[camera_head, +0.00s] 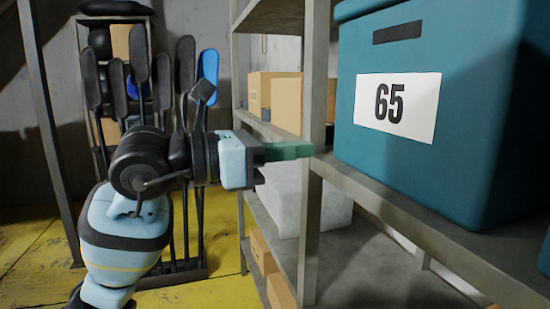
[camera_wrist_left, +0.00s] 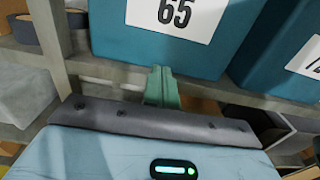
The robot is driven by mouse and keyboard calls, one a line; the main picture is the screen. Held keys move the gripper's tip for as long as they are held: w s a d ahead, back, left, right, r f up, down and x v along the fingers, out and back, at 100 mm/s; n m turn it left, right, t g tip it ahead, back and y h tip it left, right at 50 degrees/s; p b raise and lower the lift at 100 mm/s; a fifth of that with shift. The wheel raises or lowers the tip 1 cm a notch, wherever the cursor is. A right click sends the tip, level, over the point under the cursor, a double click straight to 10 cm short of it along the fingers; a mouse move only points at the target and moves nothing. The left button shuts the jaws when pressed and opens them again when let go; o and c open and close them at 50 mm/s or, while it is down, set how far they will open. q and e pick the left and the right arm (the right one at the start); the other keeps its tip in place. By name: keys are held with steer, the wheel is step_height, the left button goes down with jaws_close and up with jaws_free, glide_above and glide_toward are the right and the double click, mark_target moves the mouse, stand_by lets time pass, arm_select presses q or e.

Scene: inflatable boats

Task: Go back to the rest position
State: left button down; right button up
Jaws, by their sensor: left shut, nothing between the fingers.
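My left arm comes in from the left in the head view. Its gripper (camera_head: 290,151) points right, with green fingers shut and empty, close to the shelf post. The fingers (camera_wrist_left: 161,86) also show together in the left wrist view, in front of the teal bin. The teal bin (camera_head: 455,60), with a white label reading 65, stands on the shelf to the right of the gripper; it also fills the top of the left wrist view (camera_wrist_left: 115,40). I cannot tell whether the fingers touch the post or shelf edge. My right gripper is not in view.
A metal shelf (camera_head: 430,234) runs along the right, with cardboard boxes (camera_head: 285,101) and a white block (camera_head: 283,190). A rack of paddles (camera_head: 138,55) stands behind my arm. Yellow floor (camera_head: 35,245) is open at the left. A second teal bin (camera_wrist_left: 295,60) stands beside the first.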

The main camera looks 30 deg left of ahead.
arm_select(q)
steer(key=v, duration=0.3)
steer(key=shift+s+d+r, duration=0.1)
steer(key=shift+d, duration=0.1)
